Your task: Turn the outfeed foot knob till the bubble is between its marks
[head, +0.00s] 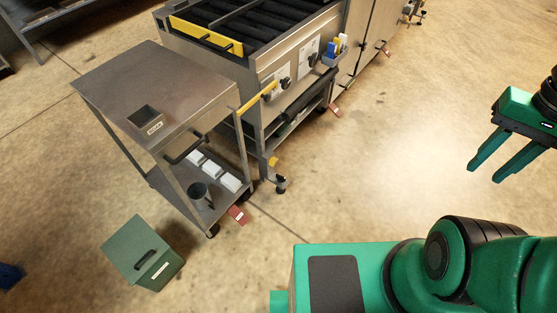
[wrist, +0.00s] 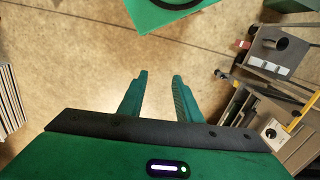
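The machine (head: 285,65) stands at the upper middle of the head view, with steel side panels and dark rollers on top. A foot (head: 280,184) with a small yellow part (head: 272,161) above it shows at its near corner. I cannot make out a bubble or its marks. Two black knobs (head: 284,82) sit on the side panel. My gripper (head: 488,160) is at the right of the head view, open and empty, well apart from the machine. Its two green fingers also show spread in the wrist view (wrist: 160,78), over bare floor.
A green box (head: 145,255) sits on the floor.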

